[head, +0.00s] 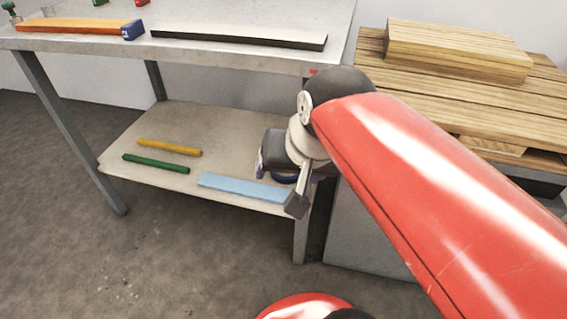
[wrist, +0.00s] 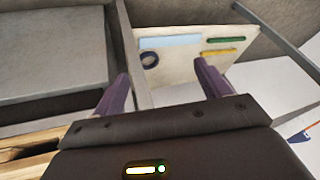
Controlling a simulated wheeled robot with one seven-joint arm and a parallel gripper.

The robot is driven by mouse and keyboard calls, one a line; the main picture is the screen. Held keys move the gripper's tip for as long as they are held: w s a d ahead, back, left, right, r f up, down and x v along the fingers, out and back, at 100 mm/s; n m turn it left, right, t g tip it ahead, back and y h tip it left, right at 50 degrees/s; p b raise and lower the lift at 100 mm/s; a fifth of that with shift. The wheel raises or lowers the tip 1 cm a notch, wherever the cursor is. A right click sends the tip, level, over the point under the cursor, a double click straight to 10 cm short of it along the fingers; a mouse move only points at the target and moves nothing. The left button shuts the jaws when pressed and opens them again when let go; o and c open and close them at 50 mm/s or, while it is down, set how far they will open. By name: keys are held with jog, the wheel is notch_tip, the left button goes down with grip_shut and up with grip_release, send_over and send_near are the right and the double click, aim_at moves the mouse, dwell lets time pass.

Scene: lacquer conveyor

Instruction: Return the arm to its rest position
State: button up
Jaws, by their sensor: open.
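My gripper (head: 284,172) is in front of the table's right end, at about the height of the lower shelf (head: 190,125) in the head view. It points downward. In the wrist view its two purple fingers (wrist: 161,70) stand wide apart, with nothing held between them. My red arm reaches in from the right and covers part of the table's right leg and the shelf's right end.
The shelf holds a yellow bar (head: 169,147), a green bar (head: 156,164) and a light blue strip (head: 243,188). A dark ring (wrist: 149,60) lies near the strip. Above, the tabletop (head: 225,58) bears an orange board (head: 75,27) and a dark-edged board (head: 240,37). Wooden planks (head: 458,80) stand right.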

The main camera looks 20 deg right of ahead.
jog(key=s+f+n, duration=0.2)
jog(key=f, duration=0.1)
jog(key=s+f+n, duration=0.1)
jog(key=f, duration=0.1)
jog(key=shift+s+d+n+h, duration=0.1)
jog(key=shift+d+n+h, duration=0.05)
jog(key=shift+n+h, duration=0.2)
